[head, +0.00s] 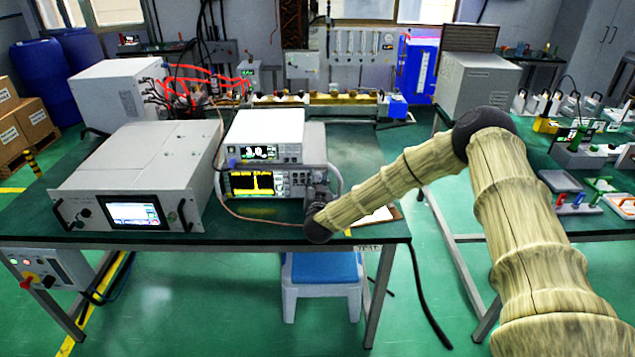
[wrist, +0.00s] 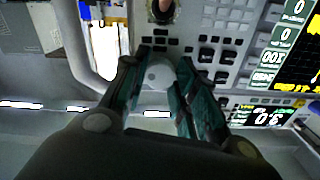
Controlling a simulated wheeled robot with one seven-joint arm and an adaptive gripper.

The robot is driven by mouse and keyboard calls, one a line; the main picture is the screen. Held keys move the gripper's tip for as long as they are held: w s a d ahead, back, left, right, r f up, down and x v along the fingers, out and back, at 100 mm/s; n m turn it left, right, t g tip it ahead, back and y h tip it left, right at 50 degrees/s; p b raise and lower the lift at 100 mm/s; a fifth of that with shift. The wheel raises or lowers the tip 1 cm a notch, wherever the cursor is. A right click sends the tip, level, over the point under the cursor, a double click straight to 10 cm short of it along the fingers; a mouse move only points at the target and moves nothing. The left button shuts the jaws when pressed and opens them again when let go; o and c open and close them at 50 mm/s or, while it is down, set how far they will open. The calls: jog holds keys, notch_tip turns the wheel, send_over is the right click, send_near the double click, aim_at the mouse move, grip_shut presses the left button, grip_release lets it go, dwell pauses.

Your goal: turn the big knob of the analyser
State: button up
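The analyser (head: 235,182) stands on the green bench under a smaller white instrument, with a yellow trace on its screen. In the wrist view its button panel (wrist: 205,28) fills the upper middle. The big round pale knob (wrist: 158,76) sits between the two fingers of my gripper (wrist: 160,66). The fingers are around the knob, one on each side and very close to it. Whether both press on it cannot be made out. In the head view my gripper (head: 318,196) is at the analyser's right front, mostly hidden by my arm, which also hides the knob.
A wide grey unit with a small screen (head: 133,213) stands left of the analyser. The analyser's pale handle (wrist: 82,45) runs close beside my fingers. A blue stool (head: 320,267) is under the bench.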

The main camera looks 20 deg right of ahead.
jog(key=shift+f+b, duration=0.15)
jog(key=shift+b, duration=0.25)
jog(key=m+b, duration=0.2)
jog(key=b, duration=0.1)
jog(key=shift+f+m, duration=0.15)
jog(key=shift+m, duration=0.25)
jog(key=m+b, duration=0.4)
jog(key=b, duration=0.1)
jog(key=shift+m, duration=0.3)
jog(key=m+b, duration=0.5)
jog(key=b, duration=0.1)
jog(key=shift+m+b, duration=1.45)
jog(key=shift+m, duration=0.15)
jog(key=shift+r, duration=0.2)
jog(key=o, duration=1)
jog(key=shift+d, duration=0.1)
